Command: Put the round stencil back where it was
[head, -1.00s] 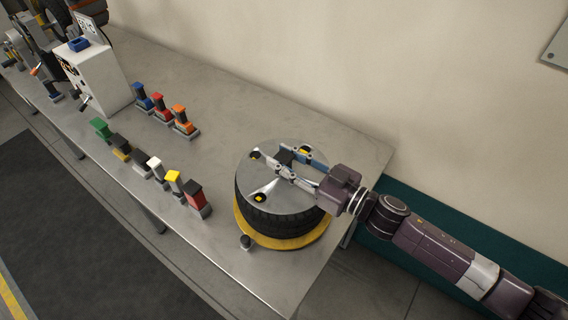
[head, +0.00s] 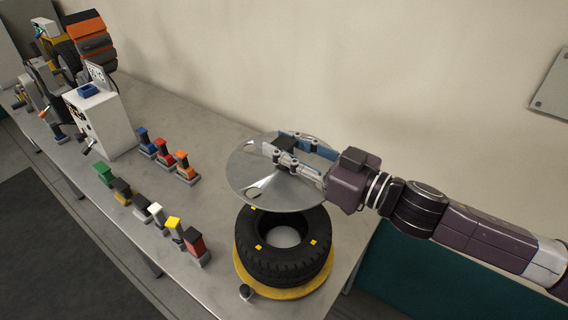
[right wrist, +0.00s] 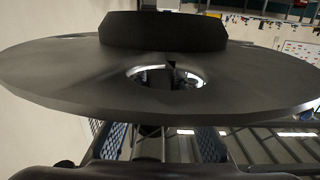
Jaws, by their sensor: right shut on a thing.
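The round stencil is a grey metal disc (head: 250,185) with holes, held in the air above the tyre in the head view. My right gripper (head: 278,150) is shut on the stencil's raised dark handle. The stencil fills much of the right wrist view (right wrist: 60,75), where a hole shows near its middle. The black tyre (head: 265,265) lies flat on a yellow round base (head: 290,293), with several yellow marks on its upper side. The stencil is clear of the tyre. My left gripper is not in view.
Several coloured-top stamps stand in two rows on the metal table (head: 215,125), among them a red one (head: 195,242) and an orange one (head: 184,163). A white box (head: 105,120) and machinery stand at the far left. A small dark knob (head: 246,291) sits beside the yellow base.

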